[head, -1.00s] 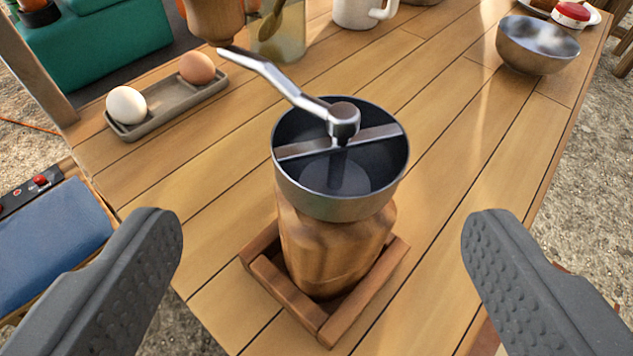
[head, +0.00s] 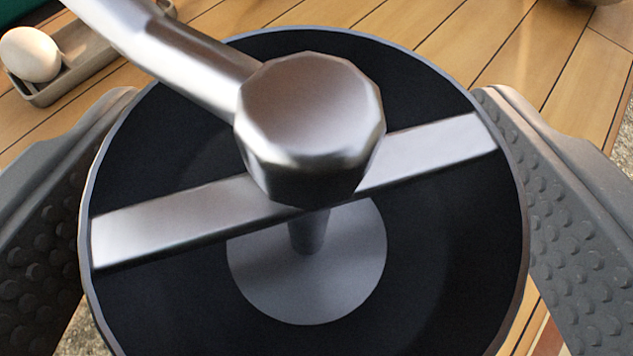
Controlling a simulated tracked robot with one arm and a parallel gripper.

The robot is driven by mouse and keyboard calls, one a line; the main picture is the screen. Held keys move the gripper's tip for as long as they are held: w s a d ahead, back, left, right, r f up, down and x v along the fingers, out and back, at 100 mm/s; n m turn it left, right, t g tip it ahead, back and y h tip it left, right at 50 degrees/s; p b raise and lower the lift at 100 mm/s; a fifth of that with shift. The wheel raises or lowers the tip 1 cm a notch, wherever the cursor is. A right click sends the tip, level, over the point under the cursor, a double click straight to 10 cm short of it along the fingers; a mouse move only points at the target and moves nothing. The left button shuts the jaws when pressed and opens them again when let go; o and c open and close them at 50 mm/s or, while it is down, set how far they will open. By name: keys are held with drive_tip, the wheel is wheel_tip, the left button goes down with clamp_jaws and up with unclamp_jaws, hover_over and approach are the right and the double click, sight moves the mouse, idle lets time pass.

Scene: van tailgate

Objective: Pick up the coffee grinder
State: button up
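The coffee grinder (head: 200,220) fills the middle of the head view, seen from close above. Its round dark hopper has a metal rim and a flat crossbar. A shiny crank with a faceted hub (head: 310,130) runs off to the upper left. The grinder's body is hidden under the hopper. My gripper (head: 308,95) is open, with one grey studded finger on each side of the grinder. The hopper rim overlaps the inner edges of both fingers, so any contact lower down cannot be seen.
A grey tray (head: 75,75) with a white egg (head: 30,54) lies at the upper left, beyond the left finger. The plank tabletop (head: 420,20) shows behind the grinder. A bowl's edge just shows at the top right.

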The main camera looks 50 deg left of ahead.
drive_tip(key=shift+w+a+f, duration=0.1)
drive_tip(key=shift+w+a, duration=0.1)
drive_tip(key=c, duration=1.4)
